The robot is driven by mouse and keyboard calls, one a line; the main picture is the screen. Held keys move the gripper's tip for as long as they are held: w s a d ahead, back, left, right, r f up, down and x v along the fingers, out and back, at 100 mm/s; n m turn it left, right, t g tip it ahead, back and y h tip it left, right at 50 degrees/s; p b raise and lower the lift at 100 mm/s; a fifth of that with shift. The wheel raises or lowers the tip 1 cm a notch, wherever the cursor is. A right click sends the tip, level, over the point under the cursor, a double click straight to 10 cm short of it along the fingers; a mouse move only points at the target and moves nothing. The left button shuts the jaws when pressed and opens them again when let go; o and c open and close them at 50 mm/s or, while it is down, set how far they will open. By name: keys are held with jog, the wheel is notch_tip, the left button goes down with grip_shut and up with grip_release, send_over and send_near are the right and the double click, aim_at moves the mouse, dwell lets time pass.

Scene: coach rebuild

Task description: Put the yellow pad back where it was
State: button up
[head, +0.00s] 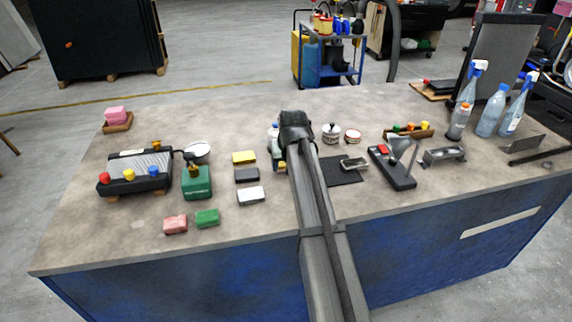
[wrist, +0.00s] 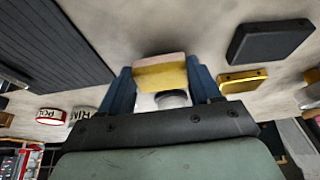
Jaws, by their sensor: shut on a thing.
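My gripper (wrist: 160,85) is shut on a yellow pad (wrist: 160,73), with a blue finger on each side and a paler face turned up in the wrist view. In the head view my gripper (head: 281,160) hides most of the pad; a small yellow bit (head: 282,167) shows below it. I cannot tell whether the pad touches the bench. Another yellow block (head: 244,157) lies left of my gripper, at the far end of a row with a dark block (head: 247,175) and a white block (head: 250,195). The wrist view also shows that yellow block (wrist: 243,80) and the dark one (wrist: 270,40).
A black mat (head: 345,172) lies right of my arm, with tins (head: 331,132) behind it. A bottle (head: 272,133) stands close beside my gripper. A green box (head: 197,183) and red (head: 175,224) and green blocks (head: 207,217) are left. The bench's front left is clear.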

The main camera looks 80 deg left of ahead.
jog(key=shift+f, duration=0.35)
jog(key=shift+f, duration=0.1)
jog(key=o, duration=1)
jog(key=v, duration=1.2)
